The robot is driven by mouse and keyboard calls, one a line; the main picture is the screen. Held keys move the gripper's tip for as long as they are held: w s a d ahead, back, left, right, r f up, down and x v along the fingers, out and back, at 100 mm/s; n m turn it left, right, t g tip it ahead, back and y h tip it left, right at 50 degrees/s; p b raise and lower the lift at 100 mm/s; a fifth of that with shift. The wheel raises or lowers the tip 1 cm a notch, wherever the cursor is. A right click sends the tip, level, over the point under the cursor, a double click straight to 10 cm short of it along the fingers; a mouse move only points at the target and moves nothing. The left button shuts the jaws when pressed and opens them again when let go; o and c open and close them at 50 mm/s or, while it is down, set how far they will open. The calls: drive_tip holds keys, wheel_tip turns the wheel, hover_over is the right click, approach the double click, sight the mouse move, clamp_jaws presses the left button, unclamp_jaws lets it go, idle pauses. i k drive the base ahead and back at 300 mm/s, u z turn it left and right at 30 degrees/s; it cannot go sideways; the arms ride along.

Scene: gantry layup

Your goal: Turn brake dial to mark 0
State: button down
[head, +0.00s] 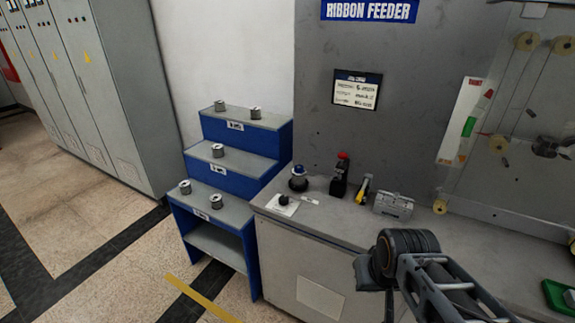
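A small black knob (283,199), which looks like the brake dial, sits on a white plate (284,208) at the front left of the grey cabinet top. The marks on the plate and the knob's pointer are too small to read. Part of my arm rises at the lower right, in front of the cabinet and well to the right of the knob. My gripper's fingers do not show in this view. Nothing touches the knob.
On the cabinet top (345,214) stand a blue-and-white capped item (298,179), a black block with a red top (341,175), a yellow-and-black tool (363,190) and a grey metal box (393,205). A blue stepped rack (246,138) with several spools stands left. A green tray (558,297) lies right.

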sight(283, 200)
drive_tip(key=z, duration=0.4)
drive_tip(key=k, duration=0.3)
drive_tip(key=u, duration=1.1)
drive_tip(key=i, duration=1.2)
drive_tip(key=z, duration=0.1)
